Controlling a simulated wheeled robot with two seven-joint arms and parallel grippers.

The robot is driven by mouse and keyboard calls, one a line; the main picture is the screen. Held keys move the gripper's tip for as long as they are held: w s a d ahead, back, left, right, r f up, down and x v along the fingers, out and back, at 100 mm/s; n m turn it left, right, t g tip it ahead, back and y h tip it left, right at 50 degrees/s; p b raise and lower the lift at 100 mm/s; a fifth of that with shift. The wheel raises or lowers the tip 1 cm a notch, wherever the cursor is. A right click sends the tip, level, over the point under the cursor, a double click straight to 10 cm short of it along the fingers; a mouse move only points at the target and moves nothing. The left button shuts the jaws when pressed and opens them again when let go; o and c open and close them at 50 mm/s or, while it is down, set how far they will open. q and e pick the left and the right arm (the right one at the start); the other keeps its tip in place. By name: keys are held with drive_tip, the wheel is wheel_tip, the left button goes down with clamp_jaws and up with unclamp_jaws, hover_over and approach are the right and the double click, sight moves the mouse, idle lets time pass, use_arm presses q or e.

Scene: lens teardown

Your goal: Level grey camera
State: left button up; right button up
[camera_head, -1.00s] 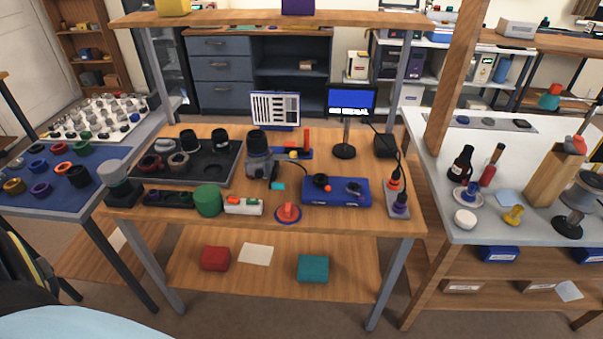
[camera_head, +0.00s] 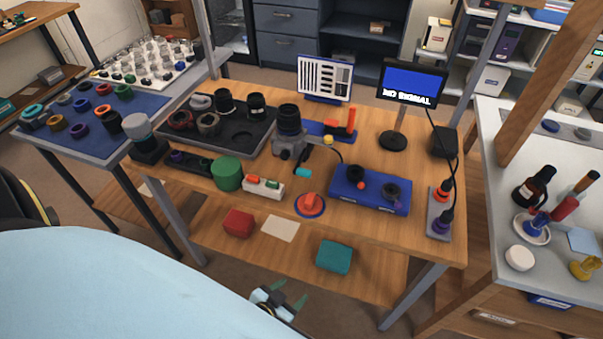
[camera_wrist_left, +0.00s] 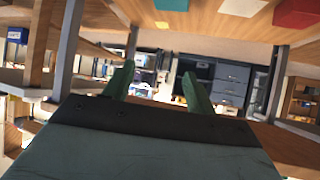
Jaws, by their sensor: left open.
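The grey camera (camera_head: 287,140) is on the wooden workbench (camera_head: 265,185), behind the green cylinder and white box. It has a grey body with a dark lens or barrel pointing up. Whether it is tilted is too small to tell. My left gripper (camera_head: 290,293) is low at the bottom of the head view, in front of the bench and well below the camera. Its two green fingers are apart, with nothing between them. They also show open in the left wrist view (camera_wrist_left: 158,88), where the grey camera is not seen. My right gripper is not in view.
A green cylinder (camera_head: 227,174), a red-topped disc (camera_head: 310,204) and a blue control box (camera_head: 369,190) line the front of the bench. A black monitor (camera_head: 412,84) stands behind. The lower shelf holds a red box (camera_head: 238,222) and a teal box (camera_head: 334,256).

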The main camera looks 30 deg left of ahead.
use_arm(q)
drive_tip(key=w+a+r+n+t+y, duration=0.1)
drive_tip(key=w+r+t, duration=0.15)
drive_tip(key=r, duration=0.35)
drive_tip(key=w+a+r+n+t+y, duration=0.1)
drive_tip(key=w+a+r+t, duration=0.1)
drive_tip(key=w+r, duration=0.3)
drive_tip(key=n+t+y, duration=0.2)
drive_tip(key=y, duration=0.1)
approach(304, 174)
drive_tip(key=b+x, duration=0.1)
drive_tip(key=x, duration=0.9)
drive_tip(key=shift+a, duration=0.2)
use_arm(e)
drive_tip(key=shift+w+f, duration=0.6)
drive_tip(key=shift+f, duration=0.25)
use_arm(q)
drive_tip(key=shift+d, duration=0.1)
drive_tip(key=c, duration=1.2)
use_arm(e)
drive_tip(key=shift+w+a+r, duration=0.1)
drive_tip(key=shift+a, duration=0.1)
